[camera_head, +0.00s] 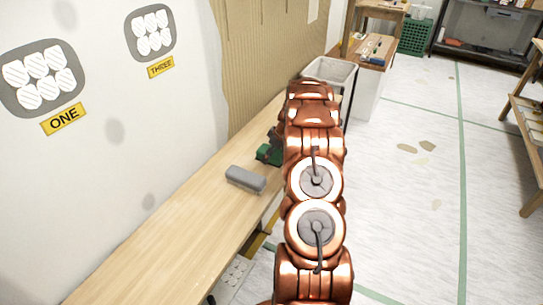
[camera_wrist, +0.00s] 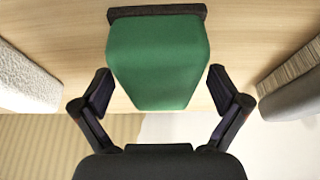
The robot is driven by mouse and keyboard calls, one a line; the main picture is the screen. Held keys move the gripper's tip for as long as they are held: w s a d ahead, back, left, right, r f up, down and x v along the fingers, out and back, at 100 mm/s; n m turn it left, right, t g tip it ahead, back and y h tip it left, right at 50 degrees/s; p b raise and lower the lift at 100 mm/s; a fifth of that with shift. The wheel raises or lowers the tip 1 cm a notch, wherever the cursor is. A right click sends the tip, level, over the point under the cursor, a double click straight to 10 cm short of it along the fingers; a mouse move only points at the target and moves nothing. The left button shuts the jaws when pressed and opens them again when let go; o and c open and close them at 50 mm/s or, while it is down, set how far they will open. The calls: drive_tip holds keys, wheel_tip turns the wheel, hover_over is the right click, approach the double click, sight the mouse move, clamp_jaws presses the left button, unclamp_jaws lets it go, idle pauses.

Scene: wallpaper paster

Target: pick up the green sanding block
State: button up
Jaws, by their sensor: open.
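The green sanding block (camera_wrist: 158,62) lies on the wooden bench, with a dark strip along its upper end in the wrist view. My gripper (camera_wrist: 160,92) is open, with one dark finger on each side of the block and a visible gap on both sides. In the head view, the green block (camera_head: 264,154) shows only in part, because my copper-coloured arm and gripper cover the rest.
A grey block (camera_head: 246,179) lies on the wooden bench (camera_head: 165,240) left of the green one. It or similar items flank the wrist view: a whitish one (camera_wrist: 22,80) and a grey one (camera_wrist: 294,92). A pale bin (camera_head: 331,72) stands behind my arm. Floor at right is open.

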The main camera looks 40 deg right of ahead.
drive_tip(key=shift+f, duration=0.15)
drive_tip(key=shift+c, duration=0.2)
idle(0.4)
drive_tip(key=c, duration=1.3)
drive_tip(key=shift+r+p, duration=0.4)
drive_tip(key=shift+p, duration=0.05)
wheel_tip(320, 180, up, 10)
drive_tip(key=shift+f+b, duration=0.1)
drive_tip(key=shift+b, duration=0.2)
